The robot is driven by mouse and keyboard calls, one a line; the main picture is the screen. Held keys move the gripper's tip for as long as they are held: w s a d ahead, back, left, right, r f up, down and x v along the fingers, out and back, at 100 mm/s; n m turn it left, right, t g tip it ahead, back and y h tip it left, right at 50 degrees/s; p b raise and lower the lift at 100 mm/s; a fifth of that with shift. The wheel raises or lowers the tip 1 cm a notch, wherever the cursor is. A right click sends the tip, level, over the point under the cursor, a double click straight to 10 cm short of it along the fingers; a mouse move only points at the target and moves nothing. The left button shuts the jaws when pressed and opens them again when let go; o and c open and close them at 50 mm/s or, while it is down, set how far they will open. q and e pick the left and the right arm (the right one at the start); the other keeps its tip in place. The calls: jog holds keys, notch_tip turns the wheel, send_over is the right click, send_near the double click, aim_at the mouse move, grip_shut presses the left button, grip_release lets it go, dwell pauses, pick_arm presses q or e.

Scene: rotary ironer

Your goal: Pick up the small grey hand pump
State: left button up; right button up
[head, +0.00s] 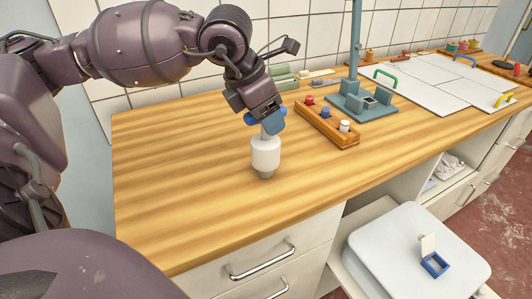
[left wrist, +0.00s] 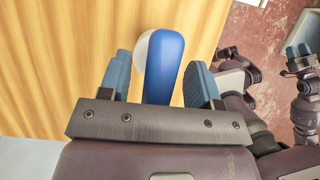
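The hand pump (head: 266,155) stands upright on the wooden worktop. Its body looks white to light grey, with a grey lower end and a bright blue cross handle on top. My left gripper (head: 270,124) points down over the handle, and its fingers hide the handle's middle in the head view. In the left wrist view the blue handle (left wrist: 164,65) lies between the open fingers, with a gap on both sides. Part of the pale body shows behind it. My right gripper (left wrist: 299,50) appears small at the right edge of the left wrist view; its opening is unclear.
A wooden rack (head: 328,128) with small coloured pieces stands right of the pump. Behind it is a blue-grey stand (head: 362,104). White panels (head: 440,84) lie farther right. The worktop left of the pump is bare. A white box (head: 415,255) sits below the front edge.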

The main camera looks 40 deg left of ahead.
pick_arm(q)
grip_shut()
